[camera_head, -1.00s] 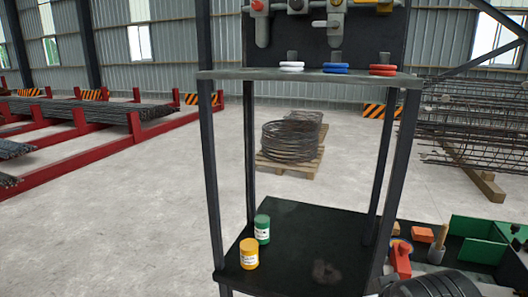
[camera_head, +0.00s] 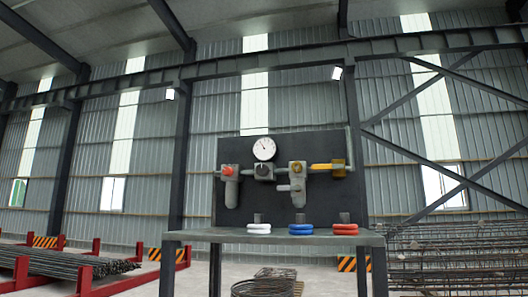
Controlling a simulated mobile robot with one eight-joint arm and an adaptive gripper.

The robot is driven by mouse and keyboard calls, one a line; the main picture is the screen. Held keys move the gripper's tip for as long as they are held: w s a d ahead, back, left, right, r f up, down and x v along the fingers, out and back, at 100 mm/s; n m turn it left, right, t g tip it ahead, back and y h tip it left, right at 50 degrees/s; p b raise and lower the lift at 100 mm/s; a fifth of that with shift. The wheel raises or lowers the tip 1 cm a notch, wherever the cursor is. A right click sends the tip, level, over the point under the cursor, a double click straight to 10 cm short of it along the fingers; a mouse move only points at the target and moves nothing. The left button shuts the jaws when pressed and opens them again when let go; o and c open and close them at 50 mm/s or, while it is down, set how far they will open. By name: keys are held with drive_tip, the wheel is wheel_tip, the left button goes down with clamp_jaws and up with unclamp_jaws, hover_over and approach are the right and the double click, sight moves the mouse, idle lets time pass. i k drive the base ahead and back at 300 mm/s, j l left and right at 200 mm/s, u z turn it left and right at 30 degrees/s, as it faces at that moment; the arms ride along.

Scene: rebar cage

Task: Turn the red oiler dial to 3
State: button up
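A small red dial (camera_head: 228,170) sits on top of the left grey unit (camera_head: 231,188) of an air line on a dark upright panel (camera_head: 232,150). Its markings and setting are too small to read. A black knob (camera_head: 264,171) is to its right, below a round white gauge (camera_head: 264,148). Further right are another grey unit (camera_head: 298,184) with a small orange part on top, and a yellow handle (camera_head: 330,167). My gripper is not in view.
The panel stands above a grey shelf (camera_head: 200,235). White rings (camera_head: 259,229), blue rings (camera_head: 301,229) and red rings (camera_head: 345,229) lie on its top. Coiled wire (camera_head: 264,287) is on the floor behind. Red racks (camera_head: 85,280) and rebar (camera_head: 450,265) flank it.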

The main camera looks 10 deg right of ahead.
sight(227, 170)
drive_tip(key=i+j+z, duration=0.1)
drive_tip(key=i+j, duration=0.3)
drive_tip(key=i, duration=0.15)
drive_tip(key=i+j, duration=0.4)
drive_tip(key=i, duration=0.15)
drive_tip(key=l+z, duration=0.05)
